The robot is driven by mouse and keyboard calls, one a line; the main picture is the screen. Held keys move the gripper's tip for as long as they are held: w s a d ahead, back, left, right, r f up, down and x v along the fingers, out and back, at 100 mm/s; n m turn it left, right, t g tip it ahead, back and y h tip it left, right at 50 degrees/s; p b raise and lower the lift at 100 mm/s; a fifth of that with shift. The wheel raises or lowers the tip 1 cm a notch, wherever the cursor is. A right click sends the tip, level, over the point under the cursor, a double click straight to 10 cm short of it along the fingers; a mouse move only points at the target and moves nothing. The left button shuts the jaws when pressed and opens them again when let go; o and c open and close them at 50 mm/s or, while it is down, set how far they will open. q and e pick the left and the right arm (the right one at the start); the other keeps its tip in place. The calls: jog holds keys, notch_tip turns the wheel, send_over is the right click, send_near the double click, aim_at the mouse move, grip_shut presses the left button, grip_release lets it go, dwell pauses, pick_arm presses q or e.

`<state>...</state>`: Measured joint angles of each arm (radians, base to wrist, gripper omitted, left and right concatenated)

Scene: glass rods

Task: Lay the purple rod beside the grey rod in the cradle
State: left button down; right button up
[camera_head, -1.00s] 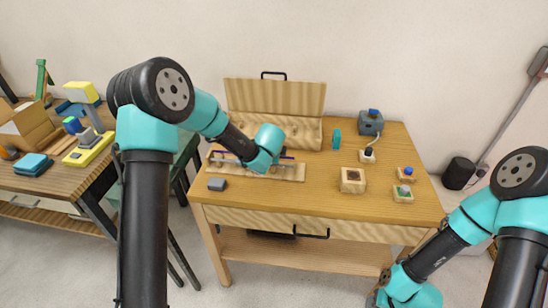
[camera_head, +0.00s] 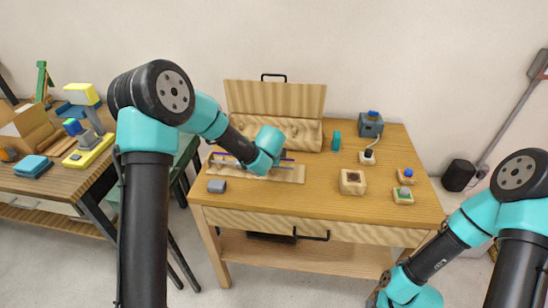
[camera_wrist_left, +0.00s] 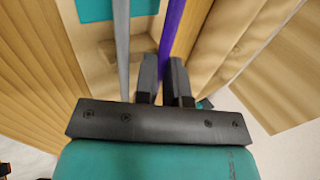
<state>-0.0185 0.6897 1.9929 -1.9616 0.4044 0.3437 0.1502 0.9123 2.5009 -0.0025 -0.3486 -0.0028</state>
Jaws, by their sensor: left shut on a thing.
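The purple rod (camera_wrist_left: 174,28) runs between the two fingers of my left gripper (camera_wrist_left: 163,74), which is shut on it. In the head view the purple rod (camera_head: 287,159) shows on both sides of my wrist, low over the cradle. The grey rod (camera_wrist_left: 123,50) lies to its left in the left wrist view, nearly parallel, with a small gap between them. The wooden cradle (camera_head: 292,174) is under both rods; my left wrist hides its middle. I cannot tell whether the purple rod touches the cradle. My right gripper (camera_head: 373,299) is low at the bottom edge, mostly hidden.
An open wooden case (camera_head: 275,97) stands behind the cradle. A grey block (camera_head: 217,186) lies in front of its left end. A teal block (camera_head: 336,141), a wooden block with a dark top (camera_head: 352,182) and small button blocks stand to the right. The table's front middle is clear.

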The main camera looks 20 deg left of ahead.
pick_arm(q)
jog(key=shift+f, duration=0.4)
dwell(0.3)
jog(key=c, duration=1.2)
grip_release()
jog(key=shift+f, duration=0.1)
jog(key=shift+o, duration=0.4)
jog(key=shift+s, duration=0.1)
jog(key=shift+f, duration=0.15)
jog(key=shift+s, duration=0.15)
jog(key=w+v, duration=0.1)
jog(key=v, duration=1.6)
jog(key=shift+s+r, duration=0.25)
jog(key=shift+r, duration=0.35)
jog(key=shift+f, duration=0.1)
